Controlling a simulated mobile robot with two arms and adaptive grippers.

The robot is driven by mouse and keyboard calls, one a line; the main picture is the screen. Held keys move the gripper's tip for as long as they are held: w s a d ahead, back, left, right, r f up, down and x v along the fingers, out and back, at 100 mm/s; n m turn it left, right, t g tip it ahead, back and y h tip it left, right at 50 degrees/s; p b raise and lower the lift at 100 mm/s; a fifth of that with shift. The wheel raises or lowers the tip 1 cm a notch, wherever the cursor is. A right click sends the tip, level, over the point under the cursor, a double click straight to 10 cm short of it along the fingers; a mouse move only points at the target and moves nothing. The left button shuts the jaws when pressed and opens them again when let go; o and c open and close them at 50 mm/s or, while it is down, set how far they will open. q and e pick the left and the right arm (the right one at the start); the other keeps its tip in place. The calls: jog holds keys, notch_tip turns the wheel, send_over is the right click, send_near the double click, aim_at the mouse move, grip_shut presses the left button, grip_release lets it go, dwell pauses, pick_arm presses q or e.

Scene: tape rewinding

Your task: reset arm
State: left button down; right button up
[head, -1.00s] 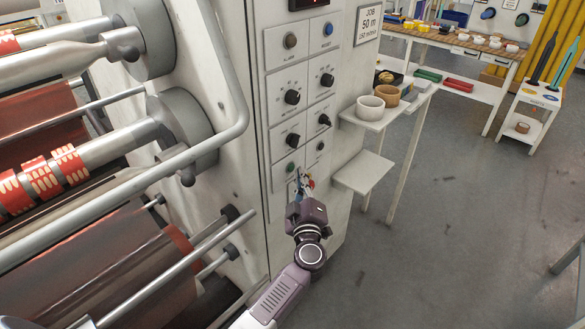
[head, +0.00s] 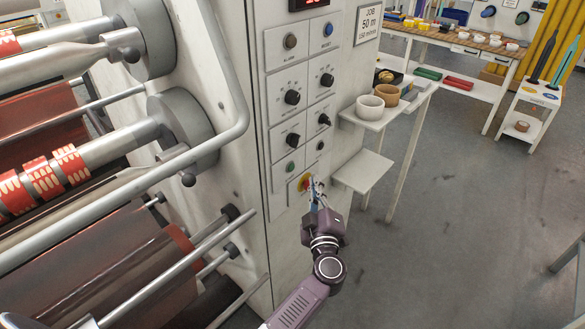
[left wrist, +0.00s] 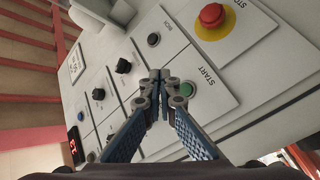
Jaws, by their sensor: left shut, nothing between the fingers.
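My left gripper (head: 314,190) is in front of the lower part of the control panel in the head view, shut and empty. Its closed fingers also show in the left wrist view (left wrist: 158,85), pointing at the panel. Near them in that view are the green START button (left wrist: 187,88), a small black button (left wrist: 153,39) and the red stop button (left wrist: 212,15) on a yellow plate. In the head view the green button (head: 290,167) shows above the gripper, and the stop button (head: 304,183) sits just left of the fingers. My right gripper is not in view.
The rewinding machine's rollers (head: 100,150) and a bent rail (head: 235,130) fill the left. A small shelf (head: 364,171) juts out right of the panel. Another shelf above it holds tape rolls (head: 370,107). Open grey floor (head: 450,220) lies to the right.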

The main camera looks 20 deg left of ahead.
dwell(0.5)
pick_arm(q)
jog(key=s+d+f+m+h, duration=0.2)
jog(key=s+f+m+h, duration=0.15)
jog(key=f, duration=0.55)
jog(key=s+d+f+m+h, duration=0.2)
jog(key=f+m, duration=0.3)
jog(key=f, duration=0.5)
jog(key=s+f+m+g+h, duration=0.2)
jog(key=s+f+g, duration=0.1)
jog(key=s+f, duration=0.6)
jog(key=s+f+m+g+h, duration=0.25)
jog(key=s+f, duration=0.35)
jog(key=f, duration=0.5)
jog(key=s+a+f+m+g, duration=0.1)
jog(key=s+a+f+g, duration=0.2)
jog(key=s, duration=0.9)
jog(key=s+a+f+m+g+y, duration=0.1)
jog(key=s+a+f+g, duration=0.2)
jog(key=s+f, duration=0.6)
jog(key=s+a+f+m+g+y, duration=0.1)
jog(key=s+f, duration=0.5)
jog(key=s, duration=1.1)
jog(key=a+m+g, duration=0.1)
jog(key=a+g, duration=0.1)
jog(key=g, duration=0.1)
jog(key=shift+s+a+g, duration=0.15)
jog(key=shift+a+g, duration=0.05)
jog(key=shift+g, duration=0.15)
